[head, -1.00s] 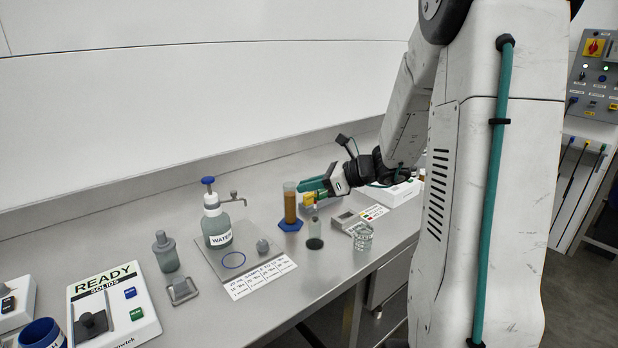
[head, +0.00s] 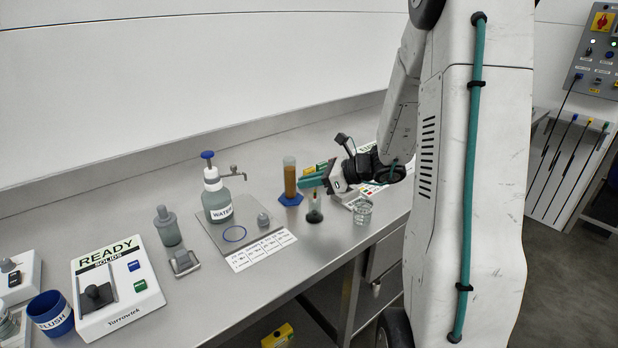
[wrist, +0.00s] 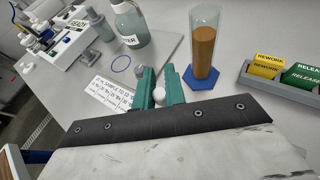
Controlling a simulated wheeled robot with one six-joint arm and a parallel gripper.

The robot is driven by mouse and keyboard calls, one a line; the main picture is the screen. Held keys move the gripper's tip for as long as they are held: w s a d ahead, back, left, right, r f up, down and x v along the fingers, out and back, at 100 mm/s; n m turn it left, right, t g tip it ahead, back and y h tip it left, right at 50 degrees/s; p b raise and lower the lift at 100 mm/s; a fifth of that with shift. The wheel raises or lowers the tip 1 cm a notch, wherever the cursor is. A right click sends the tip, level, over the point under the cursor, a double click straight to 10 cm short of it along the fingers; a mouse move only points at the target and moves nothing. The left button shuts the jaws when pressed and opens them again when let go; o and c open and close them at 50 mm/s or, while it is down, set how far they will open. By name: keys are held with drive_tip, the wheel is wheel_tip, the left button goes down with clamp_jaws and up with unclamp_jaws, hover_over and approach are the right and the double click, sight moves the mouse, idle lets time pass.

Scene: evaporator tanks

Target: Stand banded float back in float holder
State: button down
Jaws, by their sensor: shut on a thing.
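My gripper (head: 312,182) has teal fingers and is shut, low over the bench. In the wrist view a small pale round knob shows between the fingers (wrist: 158,85); it looks like the top of the banded float (wrist: 158,97), but its bands are hidden. Directly below the fingers in the head view stands a small clear vessel with a dark bottom, apparently the float holder (head: 314,215). I cannot tell how far the float reaches into it. A clear cylinder of brown liquid (head: 290,180) on a blue foot stands just behind and left of the gripper.
A glass beaker (head: 362,212) stands close on the right. A card rack (wrist: 285,85) with yellow and green cards is behind. To the left are a water bottle (head: 217,200), a grey tray with a printed label (head: 262,250) and a READY box (head: 115,285). The bench's front edge is near.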

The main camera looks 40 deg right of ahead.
drive_tip(key=c, duration=1.4)
unclamp_jaws()
drive_tip(key=shift+o, duration=0.2)
drive_tip(key=v, duration=0.7)
drive_tip(key=shift+s+d+r, duration=0.15)
drive_tip(key=shift+s+d, duration=0.1)
drive_tip(key=shift+s, duration=0.05)
